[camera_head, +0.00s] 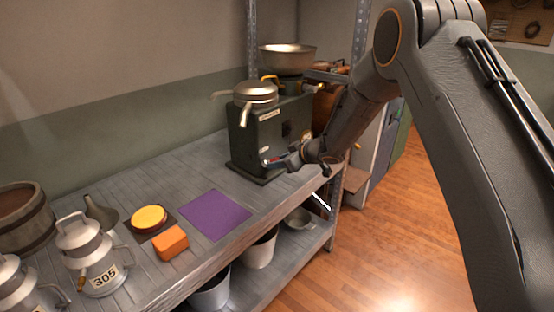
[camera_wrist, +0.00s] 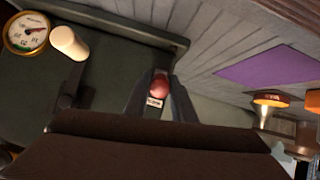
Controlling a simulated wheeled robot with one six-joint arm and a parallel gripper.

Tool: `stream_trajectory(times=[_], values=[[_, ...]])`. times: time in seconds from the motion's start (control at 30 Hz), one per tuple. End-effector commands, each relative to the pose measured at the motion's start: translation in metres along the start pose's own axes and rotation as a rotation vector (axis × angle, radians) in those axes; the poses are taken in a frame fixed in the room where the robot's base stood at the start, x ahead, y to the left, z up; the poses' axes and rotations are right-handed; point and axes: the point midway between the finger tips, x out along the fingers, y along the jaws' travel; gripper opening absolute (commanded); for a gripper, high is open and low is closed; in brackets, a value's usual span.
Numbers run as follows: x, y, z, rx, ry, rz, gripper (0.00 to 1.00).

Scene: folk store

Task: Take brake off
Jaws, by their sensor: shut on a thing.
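A dark green box-shaped machine (camera_head: 247,143) with metal spouts and a wide metal bowl (camera_head: 287,57) on top stands at the far end of the grey shelf (camera_head: 170,165). In the wrist view a red knob (camera_wrist: 160,86) lies between the two fingers of my gripper (camera_wrist: 159,93), close to the machine's green face (camera_wrist: 105,75). My gripper is shut on this red knob, with a small white label (camera_wrist: 154,102) just below it. In the head view my gripper (camera_head: 272,161) is at the low front of the machine. The rest of the knob's lever is hidden.
A round dial (camera_wrist: 27,32) and a cream peg (camera_wrist: 69,42) are on the machine. A purple mat (camera_head: 214,213), an orange block (camera_head: 171,243), a yellow disc (camera_head: 149,218) and metal cans (camera_head: 92,255) stand nearer. The wooden floor (camera_head: 385,245) is clear.

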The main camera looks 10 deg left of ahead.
Motion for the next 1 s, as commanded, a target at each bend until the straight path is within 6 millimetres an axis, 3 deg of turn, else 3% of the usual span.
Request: stream_trajectory(times=[0.57,0.6,0.67,1.0], values=[[0.0021,-0.0025,-0.0024,-0.003,-0.02,-0.006,0.0],[0.0021,-0.0026,-0.0025,-0.003,-0.02,-0.006,0.3],[0.0022,-0.0028,-0.0026,-0.003,-0.02,-0.006,0.4],[0.0005,-0.0032,-0.0033,-0.003,-0.019,-0.007,0.42]])
